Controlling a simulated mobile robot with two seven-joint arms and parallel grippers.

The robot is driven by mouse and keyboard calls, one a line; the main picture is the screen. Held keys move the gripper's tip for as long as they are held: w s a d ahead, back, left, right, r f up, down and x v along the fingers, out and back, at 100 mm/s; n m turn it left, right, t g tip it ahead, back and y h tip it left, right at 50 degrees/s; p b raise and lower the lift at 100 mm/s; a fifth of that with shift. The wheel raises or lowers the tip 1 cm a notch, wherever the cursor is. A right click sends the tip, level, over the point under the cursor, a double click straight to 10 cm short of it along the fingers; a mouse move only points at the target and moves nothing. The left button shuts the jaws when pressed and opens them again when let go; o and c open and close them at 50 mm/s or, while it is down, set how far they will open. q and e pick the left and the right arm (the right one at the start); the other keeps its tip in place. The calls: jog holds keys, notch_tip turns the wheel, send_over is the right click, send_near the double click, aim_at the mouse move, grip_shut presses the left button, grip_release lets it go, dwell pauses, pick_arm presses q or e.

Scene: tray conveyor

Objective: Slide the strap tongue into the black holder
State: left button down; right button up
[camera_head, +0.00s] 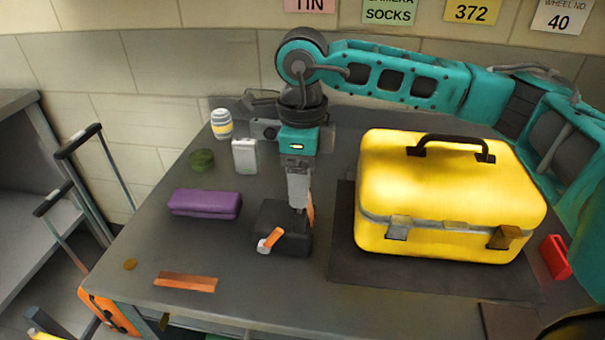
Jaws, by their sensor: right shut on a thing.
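The black holder (292,246) is a low dark block on the grey table, left of the yellow case. My right gripper (299,206) points down over the back of the holder, with its fingers close together. An orange strip, apparently the strap tongue (311,208), shows at the right side of the fingertips, and the gripper is shut on it. Its lower end is close to the holder; I cannot tell whether it is inside. An orange piece with a pale end (271,239) sticks out at the holder's front left. My left gripper is not in view.
A yellow case (452,190) stands on a dark mat (430,280) at the right, beside a red item (555,257). The front middle is clear.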

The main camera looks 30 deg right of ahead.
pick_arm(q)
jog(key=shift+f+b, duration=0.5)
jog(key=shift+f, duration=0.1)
pick_arm(e)
jog(key=shift+f, duration=0.7)
jog(key=o, duration=1.2)
jog(key=shift+c, duration=0.2)
jog(key=shift+r, duration=0.45)
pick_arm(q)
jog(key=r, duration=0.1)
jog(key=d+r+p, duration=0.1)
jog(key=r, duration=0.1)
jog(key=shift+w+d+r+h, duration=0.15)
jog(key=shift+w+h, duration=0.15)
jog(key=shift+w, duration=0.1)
pick_arm(e)
notch_tip(320, 180, up, 12)
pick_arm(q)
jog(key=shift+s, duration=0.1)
